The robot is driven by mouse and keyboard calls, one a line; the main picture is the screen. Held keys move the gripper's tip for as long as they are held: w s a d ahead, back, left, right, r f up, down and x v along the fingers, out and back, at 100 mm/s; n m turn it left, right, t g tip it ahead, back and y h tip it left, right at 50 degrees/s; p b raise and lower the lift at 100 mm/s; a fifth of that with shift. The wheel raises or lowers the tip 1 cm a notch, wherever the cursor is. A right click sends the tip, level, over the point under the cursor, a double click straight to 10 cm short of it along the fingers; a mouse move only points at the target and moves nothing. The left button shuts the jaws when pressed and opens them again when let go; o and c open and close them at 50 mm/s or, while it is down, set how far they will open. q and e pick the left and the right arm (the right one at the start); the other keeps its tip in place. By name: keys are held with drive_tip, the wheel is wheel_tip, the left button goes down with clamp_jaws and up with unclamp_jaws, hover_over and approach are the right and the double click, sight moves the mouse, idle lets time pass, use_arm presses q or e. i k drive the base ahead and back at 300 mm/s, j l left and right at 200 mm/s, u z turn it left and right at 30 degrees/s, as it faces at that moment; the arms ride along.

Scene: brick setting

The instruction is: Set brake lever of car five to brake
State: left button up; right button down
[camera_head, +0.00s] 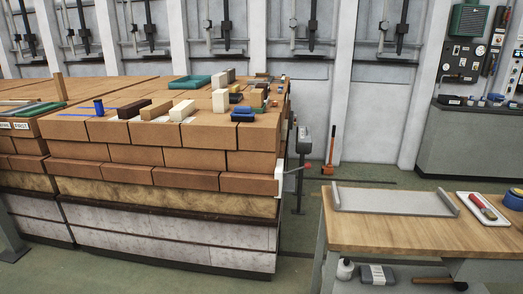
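A brick-loaded car (160,235) with white panel sides fills the left and middle of the head view. At its right end is a white plate (279,178) with a thin lever-like rod (293,171) sticking out to the right. I cannot tell for sure that this is the brake lever, how it is set, or whether this is car five; no car number is readable. Neither of my grippers is in view.
A grey post with a box (303,140) stands just right of the car. A red-orange tool (331,150) leans by the back wall. A wooden workbench (400,236) with a grey tray (394,202) stands front right. Open floor lies between car and bench.

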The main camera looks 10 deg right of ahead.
sight(308, 166)
drive_tip(key=i+j, duration=0.15)
drive_tip(key=i, duration=2.15)
drive_tip(key=l+z, duration=0.05)
drive_tip(key=l, duration=0.1)
